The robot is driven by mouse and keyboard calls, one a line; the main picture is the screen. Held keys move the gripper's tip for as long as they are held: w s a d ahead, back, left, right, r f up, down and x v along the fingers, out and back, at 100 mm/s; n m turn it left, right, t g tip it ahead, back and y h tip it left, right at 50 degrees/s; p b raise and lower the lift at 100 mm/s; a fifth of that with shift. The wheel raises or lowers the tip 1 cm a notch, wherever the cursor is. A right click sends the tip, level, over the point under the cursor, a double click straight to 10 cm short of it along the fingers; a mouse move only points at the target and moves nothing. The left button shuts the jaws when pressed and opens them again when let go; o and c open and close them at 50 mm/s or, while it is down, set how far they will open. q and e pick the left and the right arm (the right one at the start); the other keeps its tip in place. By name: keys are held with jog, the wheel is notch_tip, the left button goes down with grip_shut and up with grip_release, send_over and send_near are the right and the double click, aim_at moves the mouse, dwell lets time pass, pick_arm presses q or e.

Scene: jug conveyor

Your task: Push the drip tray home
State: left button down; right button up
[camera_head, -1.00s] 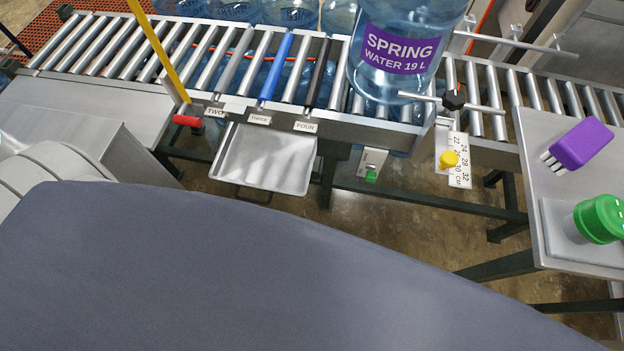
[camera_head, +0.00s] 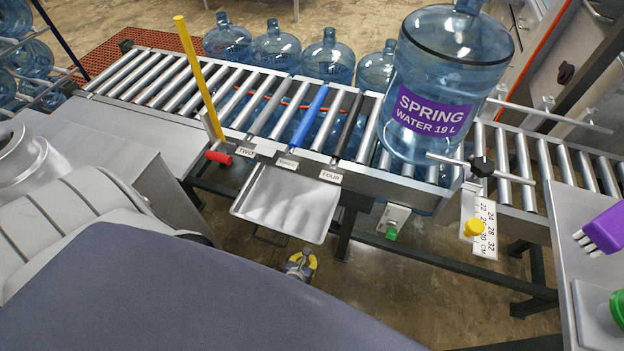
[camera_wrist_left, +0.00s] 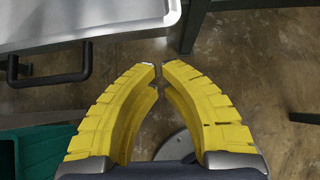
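The drip tray (camera_head: 287,203) is a shallow metal pan that sticks out toward me from under the front rail of the roller conveyor. A dark handle (camera_head: 262,236) hangs at its near edge. My left gripper (camera_head: 302,256) has yellow fingers and is just in front of the tray's near right corner, apart from it. In the left wrist view the fingertips (camera_wrist_left: 158,66) almost meet, with nothing between them. That view also shows the tray's edge (camera_wrist_left: 90,38) above and the handle (camera_wrist_left: 84,68) to the upper left. My right gripper is not in view.
A large blue water jug (camera_head: 440,85) stands on the conveyor (camera_head: 240,85). A red-handled lever (camera_head: 218,157) is left of the tray, a green button (camera_head: 391,232) and a yellow knob (camera_head: 474,228) right of it. A dark frame leg (camera_head: 347,225) stands beside the tray's right side.

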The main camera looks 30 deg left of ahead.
aim_at(315, 244)
pick_arm(q)
jog(key=shift+w+a+f, duration=0.2)
jog(key=shift+w+f, duration=0.05)
jog(key=shift+w, duration=0.65)
jog(key=shift+w+a+f, duration=0.15)
jog(key=shift+w+f, duration=0.15)
jog(key=shift+w, duration=0.65)
jog(key=shift+w+a+f, duration=0.2)
jog(key=shift+w+f, duration=0.05)
jog(key=shift+w, duration=0.65)
